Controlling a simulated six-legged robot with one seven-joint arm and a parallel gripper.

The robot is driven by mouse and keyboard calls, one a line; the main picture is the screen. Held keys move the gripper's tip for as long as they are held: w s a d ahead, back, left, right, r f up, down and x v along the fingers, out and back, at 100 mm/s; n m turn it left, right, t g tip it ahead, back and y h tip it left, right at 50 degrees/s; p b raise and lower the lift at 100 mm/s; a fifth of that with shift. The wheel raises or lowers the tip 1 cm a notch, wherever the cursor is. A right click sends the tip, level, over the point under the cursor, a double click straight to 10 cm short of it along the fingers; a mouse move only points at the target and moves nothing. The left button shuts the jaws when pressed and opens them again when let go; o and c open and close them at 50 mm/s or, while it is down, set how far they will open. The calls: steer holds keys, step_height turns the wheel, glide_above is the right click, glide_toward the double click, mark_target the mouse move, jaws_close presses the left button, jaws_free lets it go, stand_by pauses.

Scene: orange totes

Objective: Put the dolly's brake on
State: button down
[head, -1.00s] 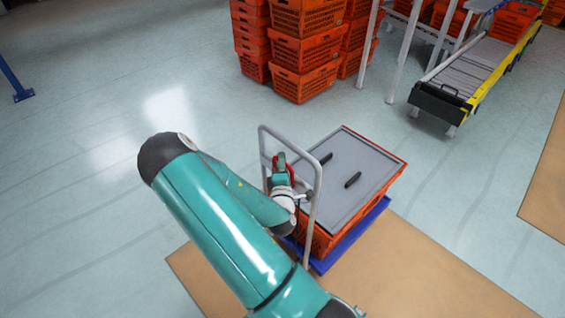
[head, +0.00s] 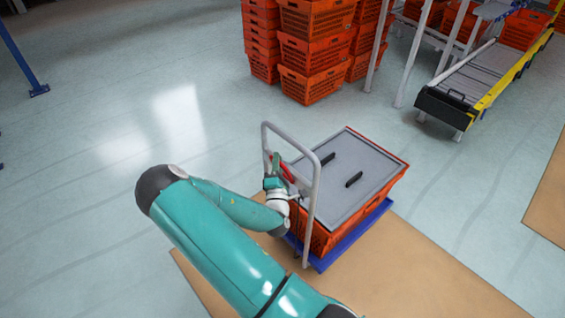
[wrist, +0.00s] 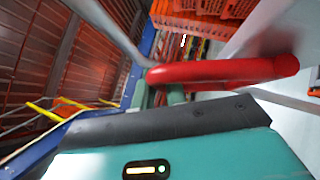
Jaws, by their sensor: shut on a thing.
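The dolly has a blue base (head: 352,240) and a pale grey push handle (head: 317,190). A red brake lever (head: 288,173) is at the handle, tilted in the head view. My gripper (head: 277,166) is at the handle's left side, shut on the lever. In the wrist view the red lever (wrist: 225,71) lies across the picture as a thick bar just beyond my gripper (wrist: 162,92). The fingers are mostly hidden behind the lever and the gripper's housing. The lever's mount is hard to make out.
An orange tote (head: 345,222) with a grey lid (head: 347,180) stands on the dolly. Stacks of orange totes (head: 310,50) stand behind. A roller conveyor (head: 480,80) with yellow edging is at the upper right. The floor left of the dolly is clear.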

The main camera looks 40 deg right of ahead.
steer(key=a+f+n+t, duration=0.2)
steer(key=a+f+n, duration=0.1)
steer(key=a+f, duration=0.2)
steer(key=shift+f+t, duration=0.4)
steer(key=shift+f, duration=0.45)
steer(key=shift+a, duration=0.15)
stand_by(0.3)
steer(key=c, duration=1.4)
jaws_free()
steer(key=shift+c, duration=0.2)
steer(key=shift+s, duration=0.1)
